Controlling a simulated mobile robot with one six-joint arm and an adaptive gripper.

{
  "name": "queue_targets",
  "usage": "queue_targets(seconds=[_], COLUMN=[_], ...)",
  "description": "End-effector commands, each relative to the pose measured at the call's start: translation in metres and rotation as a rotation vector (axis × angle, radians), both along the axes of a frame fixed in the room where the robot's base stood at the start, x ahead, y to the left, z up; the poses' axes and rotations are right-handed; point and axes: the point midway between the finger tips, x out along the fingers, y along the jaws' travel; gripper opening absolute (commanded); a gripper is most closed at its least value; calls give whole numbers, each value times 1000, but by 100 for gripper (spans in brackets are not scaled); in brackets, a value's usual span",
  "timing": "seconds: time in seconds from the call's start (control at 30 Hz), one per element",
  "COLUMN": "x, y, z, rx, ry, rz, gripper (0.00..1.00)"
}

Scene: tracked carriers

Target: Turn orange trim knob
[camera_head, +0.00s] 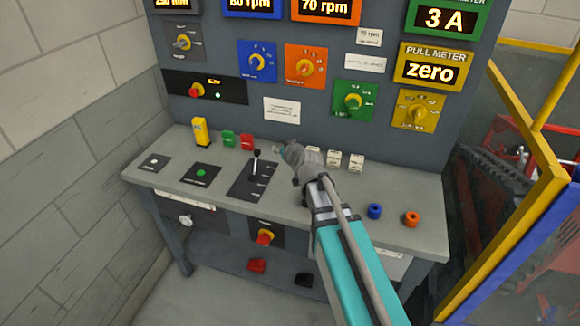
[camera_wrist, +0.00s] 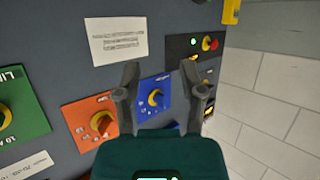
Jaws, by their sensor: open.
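The orange panel (camera_head: 290,55) is on the upright grey board, right of the blue panel (camera_head: 250,48), with its orange-yellow knob (camera_head: 304,67). In the wrist view, the orange knob (camera_wrist: 103,122) is left of my gripper (camera_wrist: 161,82). My gripper is open, with nothing between its fingers. The blue panel's knob (camera_wrist: 156,98) shows between the fingers; I cannot tell how far it is from them. In the head view, my gripper (camera_head: 282,149) appears over the desk, lower than the orange panel. My arm hides part of the desk.
A green panel with a knob (camera_head: 353,101) and a yellow panel with a knob (camera_head: 416,110) are right of the orange one. A lever (camera_head: 255,165) stands on the desk (camera_head: 225,155).

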Motion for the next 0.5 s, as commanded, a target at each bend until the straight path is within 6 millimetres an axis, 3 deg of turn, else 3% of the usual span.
queue_targets(seconds=[0.5], x=[-41], y=[-18], z=[-39], rx=[-32], ry=[260], rz=[18], gripper=[51])
